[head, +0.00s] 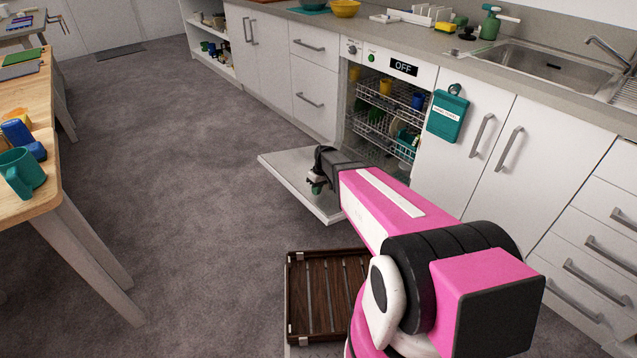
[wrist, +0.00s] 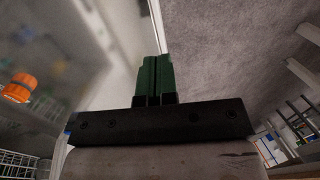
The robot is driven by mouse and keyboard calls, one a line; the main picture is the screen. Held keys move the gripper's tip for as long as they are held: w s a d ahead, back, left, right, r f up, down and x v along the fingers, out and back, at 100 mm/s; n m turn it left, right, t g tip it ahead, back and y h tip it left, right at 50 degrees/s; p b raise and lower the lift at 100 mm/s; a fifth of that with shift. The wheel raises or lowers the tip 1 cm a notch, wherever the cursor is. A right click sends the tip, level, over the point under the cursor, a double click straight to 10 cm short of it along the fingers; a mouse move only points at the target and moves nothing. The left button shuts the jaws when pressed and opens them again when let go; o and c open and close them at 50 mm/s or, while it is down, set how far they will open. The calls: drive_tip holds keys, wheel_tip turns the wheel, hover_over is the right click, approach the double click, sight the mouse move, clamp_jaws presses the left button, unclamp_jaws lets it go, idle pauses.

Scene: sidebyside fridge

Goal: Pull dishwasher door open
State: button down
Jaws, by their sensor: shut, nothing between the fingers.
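The dishwasher stands in the counter row, with an "OFF" display on its front panel (head: 403,67). Its door (head: 292,166) is swung down and lies low, close to level, over the floor in the head view. The wire racks inside hold cups and dishes. My gripper (head: 317,187) is over the door, near its outer part, and its green fingers (wrist: 154,76) are shut together with nothing between them in the wrist view. The pale door surface (wrist: 90,60) fills the left of the wrist view. I cannot tell whether the fingers touch the door.
A slatted brown tray (head: 325,297) is beside my arm at the bottom. A wooden table (head: 45,190) with a teal mug (head: 20,172) stands at the left. Carpet between table and cabinets is clear. Handled cabinets (head: 495,135) and a sink (head: 540,70) are right of the dishwasher.

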sight(313, 204)
drive_tip(key=shift+x, duration=3.05)
drive_tip(key=x, duration=1)
drive_tip(key=shift+a+r, duration=0.1)
